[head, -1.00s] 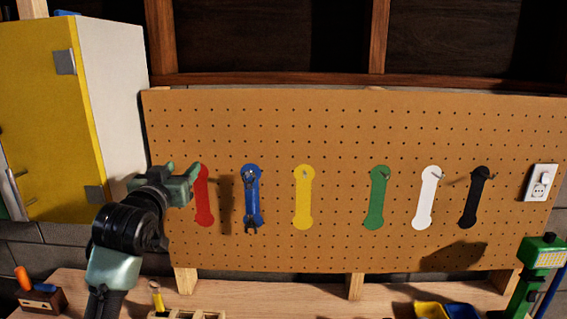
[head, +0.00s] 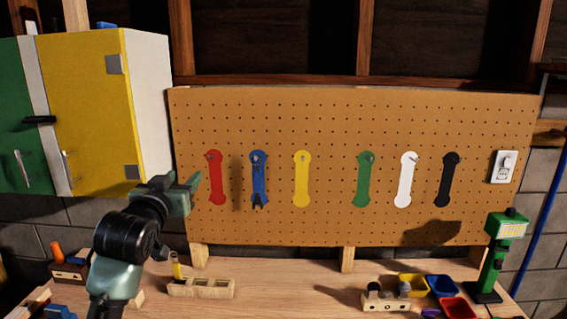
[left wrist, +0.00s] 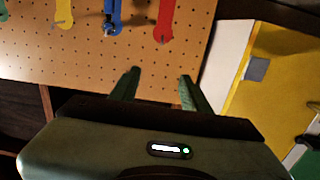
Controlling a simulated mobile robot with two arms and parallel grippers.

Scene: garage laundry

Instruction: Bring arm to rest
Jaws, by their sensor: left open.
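My left gripper (head: 186,185) is raised at the left end of the pegboard (head: 330,228), beside the red tool outline (head: 215,180). It is open and empty. In the left wrist view its two fingers (left wrist: 157,88) stand apart with nothing between them, pointing towards the pegboard. A blue wrench (head: 259,185) hangs on the blue outline; it also shows in the left wrist view (left wrist: 109,20). My right gripper is not in view.
A yellow-and-green cabinet (head: 90,110) hangs close to my left arm. On the workbench (head: 300,280) below are a wooden holder (head: 200,288), small coloured bins (head: 441,284) and a green lamp-like tool (head: 500,255). The bench middle is clear.

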